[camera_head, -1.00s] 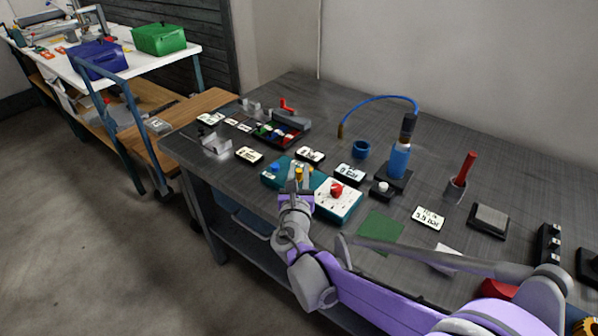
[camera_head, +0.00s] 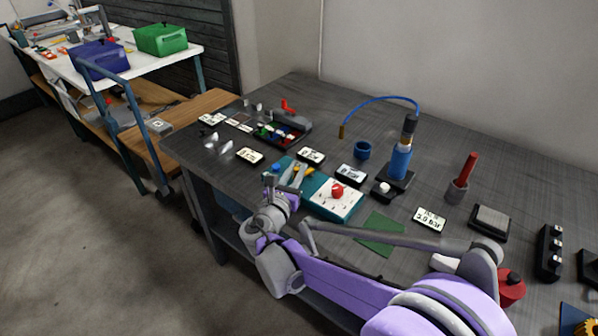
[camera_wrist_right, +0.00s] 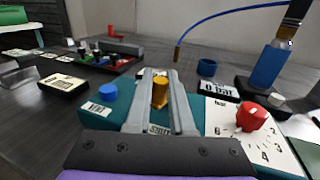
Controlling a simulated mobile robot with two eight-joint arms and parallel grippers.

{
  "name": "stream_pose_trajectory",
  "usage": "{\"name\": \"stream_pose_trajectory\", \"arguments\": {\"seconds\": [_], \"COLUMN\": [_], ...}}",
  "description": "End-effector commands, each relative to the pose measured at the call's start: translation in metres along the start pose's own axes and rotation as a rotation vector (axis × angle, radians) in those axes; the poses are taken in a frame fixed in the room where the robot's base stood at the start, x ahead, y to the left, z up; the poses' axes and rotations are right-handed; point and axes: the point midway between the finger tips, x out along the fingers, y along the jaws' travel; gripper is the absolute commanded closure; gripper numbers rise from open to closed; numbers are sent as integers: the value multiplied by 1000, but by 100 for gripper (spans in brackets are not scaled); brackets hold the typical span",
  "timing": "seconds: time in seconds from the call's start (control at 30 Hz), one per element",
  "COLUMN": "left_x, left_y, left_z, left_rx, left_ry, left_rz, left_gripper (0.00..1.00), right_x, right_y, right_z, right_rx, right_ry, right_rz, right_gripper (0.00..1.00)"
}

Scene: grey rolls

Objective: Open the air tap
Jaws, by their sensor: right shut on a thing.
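A teal box (camera_wrist_right: 100,118) near the table's front edge carries a blue knob (camera_wrist_right: 107,92), a yellow upright knob (camera_wrist_right: 160,92) and a white dial plate (camera_head: 335,204) with a red knob (camera_head: 337,190). I cannot read which knob is labelled as the air tap. My right gripper (camera_head: 292,178) reaches over the box from the front. In the right wrist view its two fingers (camera_wrist_right: 160,76) stand on either side of the yellow knob and are shut on it. The fingers partly hide the box and a small label in front of the knob. My left gripper is not in view.
Display cards stand behind the box; one reads 0 bar (camera_wrist_right: 218,90). A green mat (camera_head: 381,234) lies to the right.

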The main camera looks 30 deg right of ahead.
Motion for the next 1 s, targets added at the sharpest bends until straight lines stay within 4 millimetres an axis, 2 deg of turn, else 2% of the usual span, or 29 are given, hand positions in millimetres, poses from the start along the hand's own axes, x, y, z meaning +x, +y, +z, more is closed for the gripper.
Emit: {"name": "stream_pose_trajectory", "arguments": {"seconds": [0.43, 0.8, 1.0], "left_x": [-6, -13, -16], "left_y": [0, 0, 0], "left_z": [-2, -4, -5], "left_rx": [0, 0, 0], "left_ry": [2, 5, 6], "left_rz": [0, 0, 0], "left_gripper": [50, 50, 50], "right_x": [15, 31, 37], "right_y": [17, 21, 22], "right_z": [0, 0, 0], "right_rx": [0, 0, 0], "right_ry": [0, 0, 0], "right_rz": [-423, -769, -901], "right_gripper": [100, 100, 100]}}
